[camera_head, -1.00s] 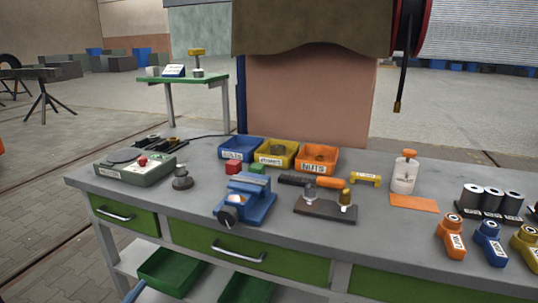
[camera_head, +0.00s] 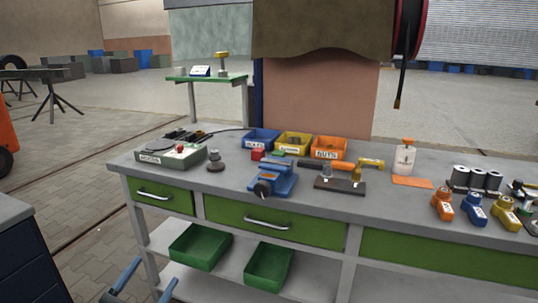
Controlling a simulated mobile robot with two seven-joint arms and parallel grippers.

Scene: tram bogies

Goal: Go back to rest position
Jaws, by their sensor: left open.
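My left gripper (camera_head: 154,271) shows at the bottom left edge of the head view. Its two blue fingers point up and stand apart, with nothing between them. It is low, in front of the workbench's left leg and below the bench top. Most of the hand and its arm are cut off by the lower edge. My right gripper is out of view.
The grey workbench (camera_head: 225,187) holds a blue vise (camera_head: 270,180), parts bins (camera_head: 328,148) and several small tools. Green trays (camera_head: 200,246) lie on its lower shelf. A dark cabinet (camera_head: 35,260) stands at the lower left. Paved floor (camera_head: 75,190) is clear between cabinet and bench.

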